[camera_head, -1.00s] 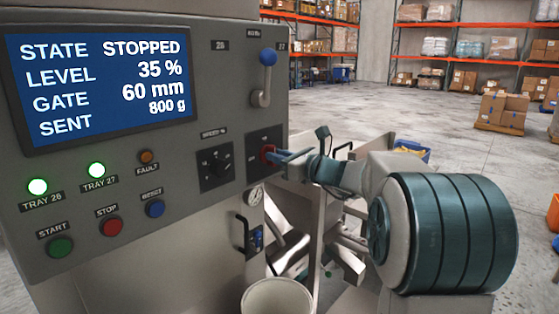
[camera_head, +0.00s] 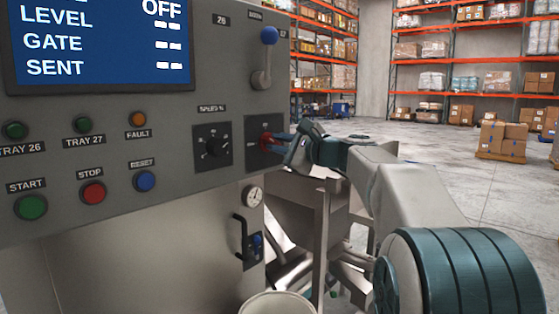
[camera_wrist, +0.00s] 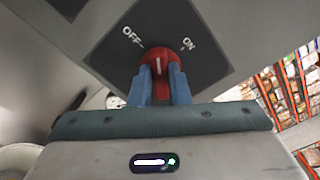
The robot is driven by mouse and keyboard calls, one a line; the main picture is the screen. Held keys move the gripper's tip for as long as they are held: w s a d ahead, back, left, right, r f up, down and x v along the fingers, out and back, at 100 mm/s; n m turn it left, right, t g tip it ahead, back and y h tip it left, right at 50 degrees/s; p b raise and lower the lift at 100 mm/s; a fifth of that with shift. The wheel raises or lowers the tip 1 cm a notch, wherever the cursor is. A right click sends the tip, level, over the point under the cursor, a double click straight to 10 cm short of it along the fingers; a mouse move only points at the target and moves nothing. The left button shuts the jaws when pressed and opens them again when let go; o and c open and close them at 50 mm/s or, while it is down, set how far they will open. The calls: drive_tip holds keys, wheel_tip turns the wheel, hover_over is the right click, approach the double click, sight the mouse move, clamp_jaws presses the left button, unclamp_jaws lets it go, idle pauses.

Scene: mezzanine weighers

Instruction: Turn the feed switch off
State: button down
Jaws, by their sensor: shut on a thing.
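The feed switch is a red knob (camera_wrist: 155,60) with a white mark, on a dark plate (camera_wrist: 190,40) lettered OFF on the left and ON on the right in the wrist view. Its mark points up the picture between the two words. My gripper (camera_wrist: 160,75) is shut on the knob, with a blue finger on each side. In the head view the red knob (camera_head: 265,138) is partly covered by my gripper (camera_head: 276,139). The blue screen (camera_head: 95,45) reads OFF at the top, with dashes below.
A lever with a blue ball (camera_head: 269,35) sits above the switch. A black dial (camera_head: 211,147) is to its left. START, STOP (camera_head: 93,193) and RESET buttons are farther left. A gauge (camera_head: 253,196) and a black handle (camera_head: 241,235) are below. Open floor lies behind.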

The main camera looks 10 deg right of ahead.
drive_tip(key=shift+f+n+b, duration=0.15)
drive_tip(key=shift+n+b, duration=1.55)
drive_tip(key=shift+n, duration=0.1)
drive_tip(key=shift+f+n+b, duration=0.1)
drive_tip(key=shift+n+b, duration=1.55)
drive_tip(key=shift+n, duration=0.15)
drive_tip(key=c, duration=1.4)
unclamp_jaws()
drive_tip(key=shift+o, duration=0.2)
drive_tip(key=shift+r, duration=0.1)
drive_tip(key=shift+s, duration=0.1)
drive_tip(key=v, duration=1.3)
drive_tip(key=shift+s+d+b, duration=0.25)
drive_tip(key=shift+s+b, duration=0.05)
drive_tip(key=shift+b, duration=0.05)
